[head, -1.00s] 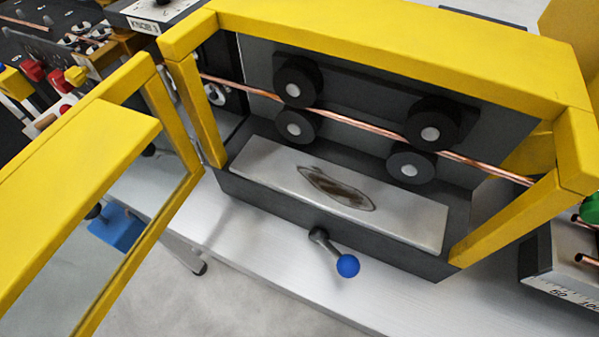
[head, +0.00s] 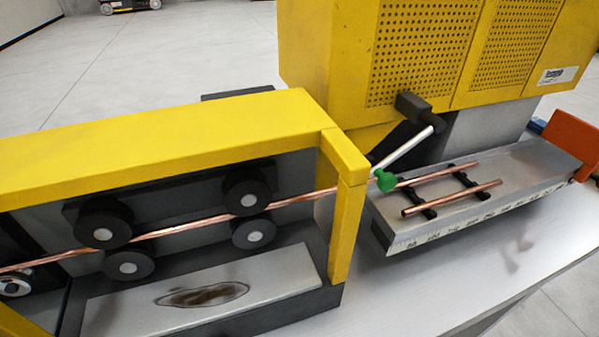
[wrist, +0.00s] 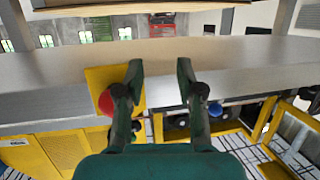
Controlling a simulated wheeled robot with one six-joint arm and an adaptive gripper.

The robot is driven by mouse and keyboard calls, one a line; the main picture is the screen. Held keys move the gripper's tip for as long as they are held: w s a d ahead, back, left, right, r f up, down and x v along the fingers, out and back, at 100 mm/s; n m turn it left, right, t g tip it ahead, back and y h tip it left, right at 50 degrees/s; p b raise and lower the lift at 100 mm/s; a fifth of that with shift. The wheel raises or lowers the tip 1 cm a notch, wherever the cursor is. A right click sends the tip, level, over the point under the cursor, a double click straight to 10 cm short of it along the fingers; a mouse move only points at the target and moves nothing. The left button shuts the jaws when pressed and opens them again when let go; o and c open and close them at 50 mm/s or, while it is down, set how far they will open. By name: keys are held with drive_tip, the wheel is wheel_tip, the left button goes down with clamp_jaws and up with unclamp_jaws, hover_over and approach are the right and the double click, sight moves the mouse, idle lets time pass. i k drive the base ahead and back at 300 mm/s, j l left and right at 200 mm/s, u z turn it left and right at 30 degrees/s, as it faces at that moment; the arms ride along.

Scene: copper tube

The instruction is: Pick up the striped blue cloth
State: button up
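I cannot make out a striped blue cloth in either current view. My gripper (wrist: 160,76) shows in the wrist view with its two dark green fingers apart and nothing between them. It is not in the head view. Beyond the fingers, the wrist view shows a long grey surface (wrist: 240,68).
In the head view, a yellow guard frame (head: 160,129) surrounds black rollers (head: 105,222) with a copper tube (head: 185,228) between them.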

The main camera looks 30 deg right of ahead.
sight(537, 125)
drive_tip(key=z, duration=1.85)
